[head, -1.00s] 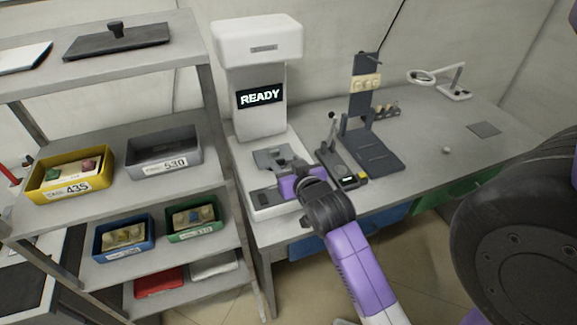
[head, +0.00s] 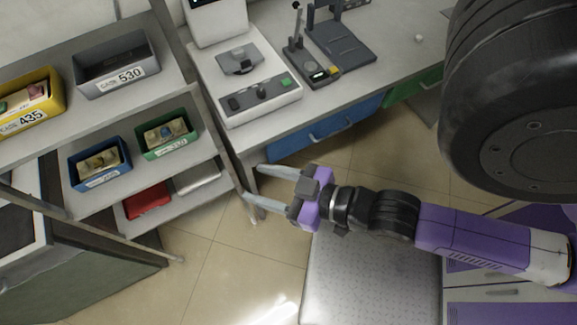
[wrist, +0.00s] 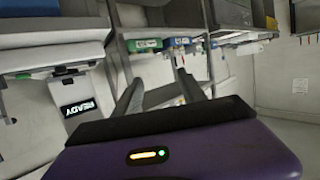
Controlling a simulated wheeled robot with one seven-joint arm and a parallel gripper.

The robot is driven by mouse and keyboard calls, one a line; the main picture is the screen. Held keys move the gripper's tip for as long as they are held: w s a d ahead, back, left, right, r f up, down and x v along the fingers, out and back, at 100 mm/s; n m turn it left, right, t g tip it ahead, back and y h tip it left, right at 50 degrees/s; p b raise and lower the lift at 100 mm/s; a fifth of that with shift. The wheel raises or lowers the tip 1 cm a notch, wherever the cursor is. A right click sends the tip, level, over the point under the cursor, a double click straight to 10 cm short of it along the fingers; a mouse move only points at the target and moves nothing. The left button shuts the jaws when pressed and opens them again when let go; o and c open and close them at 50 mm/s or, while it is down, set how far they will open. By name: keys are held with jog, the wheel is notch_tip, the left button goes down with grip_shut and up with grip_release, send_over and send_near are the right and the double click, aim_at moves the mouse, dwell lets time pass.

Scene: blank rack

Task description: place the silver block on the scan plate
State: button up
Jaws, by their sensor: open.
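The white scanner machine (head: 245,108) stands on the bench at upper centre of the head view. A grey scan plate (head: 228,54) lies on its base, with a small grey piece (head: 240,67) on top. I cannot tell for sure whether this piece is the silver block. My gripper (head: 254,183) is open and empty, in front of the bench and right of the shelf's lower levels, apart from the scanner. In the wrist view my gripper's two fingers (wrist: 157,86) are spread with nothing between them.
The shelf holds a grey bin 530 (head: 118,68), a yellow bin 435 (head: 28,118), a blue bin (head: 98,182), a green bin (head: 168,148) and a red tray (head: 147,201). A dark fixture (head: 343,45) stands right of the scanner. Open floor (head: 215,270) lies below my gripper.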

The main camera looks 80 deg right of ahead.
jog(key=s+a+r+n+y, duration=0.2)
jog(key=s+a+r, duration=0.1)
jog(key=s, duration=0.3)
jog(key=shift+a+r+y, duration=0.2)
jog(key=shift+a+y, duration=0.1)
jog(key=shift+a, duration=0.35)
